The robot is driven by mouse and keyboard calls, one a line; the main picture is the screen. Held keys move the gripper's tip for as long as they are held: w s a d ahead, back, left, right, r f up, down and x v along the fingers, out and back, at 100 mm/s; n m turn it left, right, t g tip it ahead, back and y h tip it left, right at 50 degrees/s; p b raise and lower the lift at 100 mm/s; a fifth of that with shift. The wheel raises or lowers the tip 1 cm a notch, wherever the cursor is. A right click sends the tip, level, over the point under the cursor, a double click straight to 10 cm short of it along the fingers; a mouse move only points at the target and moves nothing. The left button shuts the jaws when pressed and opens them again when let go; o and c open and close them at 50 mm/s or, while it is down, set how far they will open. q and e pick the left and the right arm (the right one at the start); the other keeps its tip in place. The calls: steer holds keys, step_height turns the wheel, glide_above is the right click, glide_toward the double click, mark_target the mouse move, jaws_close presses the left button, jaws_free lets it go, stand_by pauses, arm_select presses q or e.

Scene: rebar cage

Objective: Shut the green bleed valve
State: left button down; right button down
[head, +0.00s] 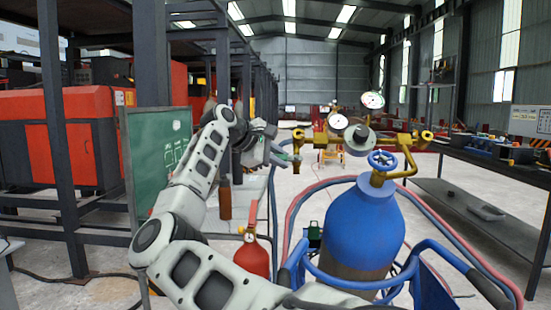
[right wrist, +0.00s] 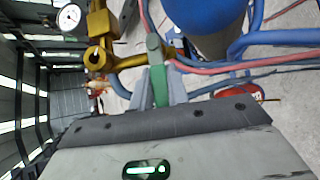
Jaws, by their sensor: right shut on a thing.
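The green bleed valve (right wrist: 161,88) shows in the right wrist view as a green lever below a grey-olive rounded end, beside the brass regulator (right wrist: 98,55). My right gripper (right wrist: 161,90) is shut on the green lever, with one grey finger on each side. In the head view my right gripper (head: 284,150) is at the left end of the brass regulator (head: 320,139), and the green lever cannot be made out there. The regulator sits above the blue gas cylinder (head: 362,225). My left gripper is not in view.
Two round gauges (head: 338,122) and a blue handwheel (head: 382,159) stand close to the regulator. Red and blue hoses loop around the cylinder. A red extinguisher (head: 252,257) is below my arm. A green board (head: 155,165) is at left, a dark bench (head: 470,155) at right.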

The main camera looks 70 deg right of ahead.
steer(key=shift+s, duration=0.15)
steer(key=c, duration=1.4)
jaws_free()
steer(key=shift+d, duration=0.1)
steer(key=shift+o, duration=0.2)
steer(key=shift+w+a+r, duration=0.15)
steer(key=shift+w+a, duration=0.1)
steer(key=shift+a, duration=0.05)
steer(key=v, duration=1.5)
